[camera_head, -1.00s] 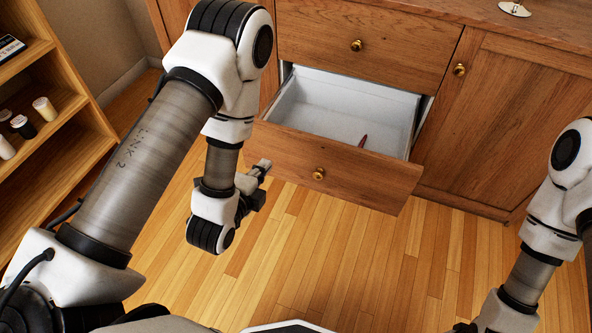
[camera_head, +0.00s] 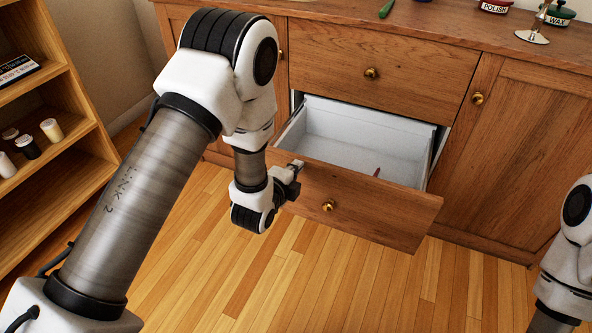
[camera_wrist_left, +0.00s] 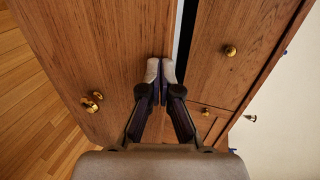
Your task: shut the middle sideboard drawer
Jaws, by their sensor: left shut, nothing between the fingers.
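The middle sideboard drawer (camera_head: 360,208) stands pulled out in the head view, with its white inside showing and a brass knob (camera_head: 328,205) on its front. A small red item (camera_head: 376,172) lies inside. My left gripper (camera_head: 295,167) is shut and empty, at the upper left corner of the drawer front. In the left wrist view its closed fingertips (camera_wrist_left: 161,70) overlap the wooden front near its top edge; I cannot tell whether they touch. My right gripper is outside the picture.
The closed upper drawer (camera_head: 375,62) is above, and a cupboard door (camera_head: 510,150) is on the right. Tins and a metal stand (camera_head: 533,36) are on the sideboard top. An open shelf (camera_head: 45,150) stands at left. The floor (camera_head: 300,280) in front is clear.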

